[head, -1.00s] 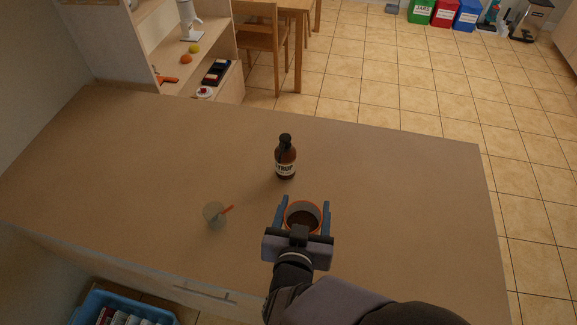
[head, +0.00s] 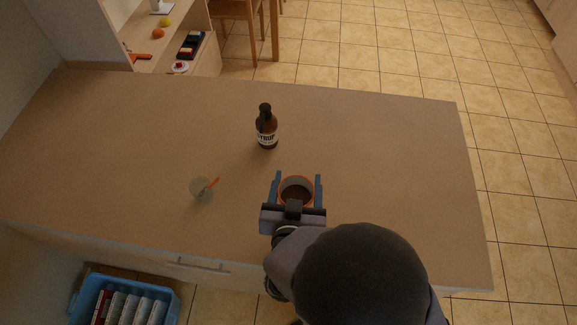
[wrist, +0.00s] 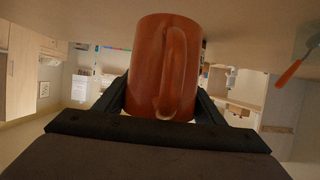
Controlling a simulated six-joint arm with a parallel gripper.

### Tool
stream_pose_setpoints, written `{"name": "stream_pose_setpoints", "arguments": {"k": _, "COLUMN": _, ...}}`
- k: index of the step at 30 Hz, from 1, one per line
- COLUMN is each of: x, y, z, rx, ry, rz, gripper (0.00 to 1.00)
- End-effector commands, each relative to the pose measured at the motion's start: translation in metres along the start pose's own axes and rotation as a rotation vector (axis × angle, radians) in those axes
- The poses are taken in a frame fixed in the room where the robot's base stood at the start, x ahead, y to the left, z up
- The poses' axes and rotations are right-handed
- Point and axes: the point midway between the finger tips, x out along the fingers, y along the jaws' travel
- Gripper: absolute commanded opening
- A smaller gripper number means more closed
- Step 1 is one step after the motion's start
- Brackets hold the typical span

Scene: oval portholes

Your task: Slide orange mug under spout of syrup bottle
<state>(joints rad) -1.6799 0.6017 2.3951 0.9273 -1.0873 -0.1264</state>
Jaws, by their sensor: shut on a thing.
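The orange mug (head: 296,191) stands upright on the counter with dark contents inside. My gripper (head: 297,179) has its two blue fingers on either side of it and is shut on it. In the wrist view the mug (wrist: 147,65) fills the middle between the dark fingers (wrist: 160,100), with its handle facing the camera. The syrup bottle (head: 266,129), brown with a black top and a white label, stands farther back and slightly left of the mug, apart from it. The spout's exact direction is too small to tell.
The counter (head: 380,150) between mug and bottle is clear. A blue crate (head: 90,290) sits below the front edge.

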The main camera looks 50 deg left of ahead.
Motion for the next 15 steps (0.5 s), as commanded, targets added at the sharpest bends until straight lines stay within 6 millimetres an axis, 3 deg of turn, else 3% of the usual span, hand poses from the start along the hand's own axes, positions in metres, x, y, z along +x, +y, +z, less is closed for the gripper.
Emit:
{"name": "stream_pose_setpoints", "arguments": {"k": 5, "x": 0.021, "y": 0.002, "z": 0.018, "rx": 0.009, "ry": 0.002, "rz": 0.023, "gripper": 0.25}}
{"name": "stream_pose_setpoints", "arguments": {"k": 10, "x": 0.058, "y": -0.021, "z": 0.026, "rx": 0.021, "ry": 0.006, "rz": 0.039, "gripper": 0.25}}
{"name": "stream_pose_setpoints", "arguments": {"k": 15, "x": 0.09, "y": -0.053, "z": 0.02, "rx": 0.023, "ry": 0.008, "rz": 0.037, "gripper": 0.24}}
